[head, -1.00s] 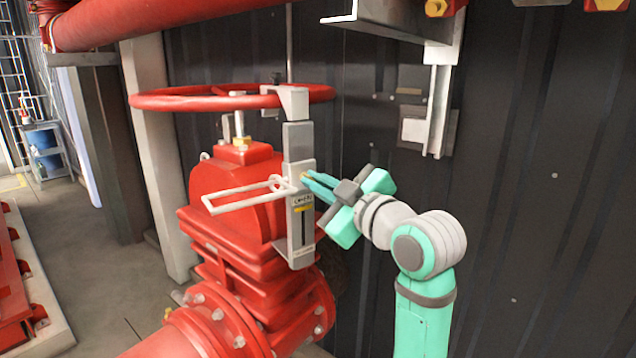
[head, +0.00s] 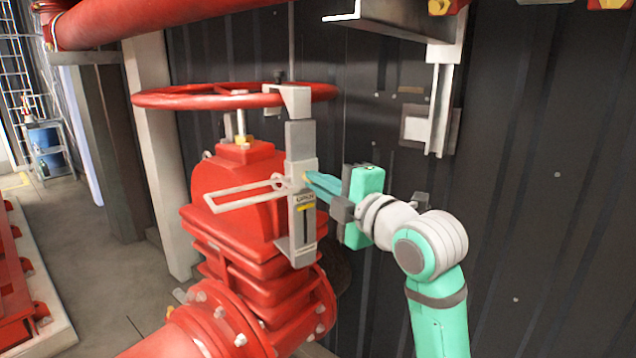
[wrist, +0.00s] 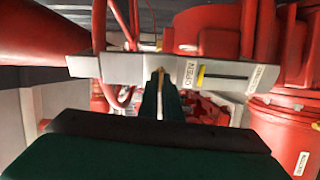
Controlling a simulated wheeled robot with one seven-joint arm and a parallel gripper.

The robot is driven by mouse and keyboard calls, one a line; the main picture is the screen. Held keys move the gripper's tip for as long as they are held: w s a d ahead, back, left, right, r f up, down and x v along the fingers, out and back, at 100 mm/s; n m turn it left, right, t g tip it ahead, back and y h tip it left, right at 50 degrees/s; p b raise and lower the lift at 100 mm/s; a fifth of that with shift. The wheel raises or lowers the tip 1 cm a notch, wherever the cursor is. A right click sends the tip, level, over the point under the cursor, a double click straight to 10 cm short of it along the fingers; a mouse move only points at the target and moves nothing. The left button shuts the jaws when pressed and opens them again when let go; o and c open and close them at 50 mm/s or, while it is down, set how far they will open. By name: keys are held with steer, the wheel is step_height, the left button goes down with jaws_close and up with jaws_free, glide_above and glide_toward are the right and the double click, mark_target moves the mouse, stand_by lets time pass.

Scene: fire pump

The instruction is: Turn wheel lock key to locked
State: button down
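The wheel lock (head: 300,150) is a grey upright metal box hooked on the rim of the red handwheel (head: 165,101). Its front carries an "OPEN" label (head: 305,198) and a yellow indicator at the top of a dark slot. The label also shows sideways in the wrist view (wrist: 191,72). My gripper (head: 311,179) points left, its fingertips at the right side of the lock where the key sits. In the wrist view, the narrow fingers look closed around a thin brass-coloured key (wrist: 160,75). The fingers hide most of the key.
A pale looped bar (head: 240,195) sticks out left from the lock. The red valve body (head: 235,185) and flanged pipe (head: 215,325) stand below and behind. A dark corrugated wall (head: 540,200) with a metal bracket (head: 440,100) is behind my arm. A red pipe runs overhead.

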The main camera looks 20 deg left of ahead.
steer(key=shift+s+f+n, duration=0.1)
steer(key=shift+n, duration=0.5)
steer(key=c, duration=2)
jaws_free()
steer(key=v, duration=1)
steer(key=shift+s+d, duration=0.2)
steer(key=shift+d, duration=0.1)
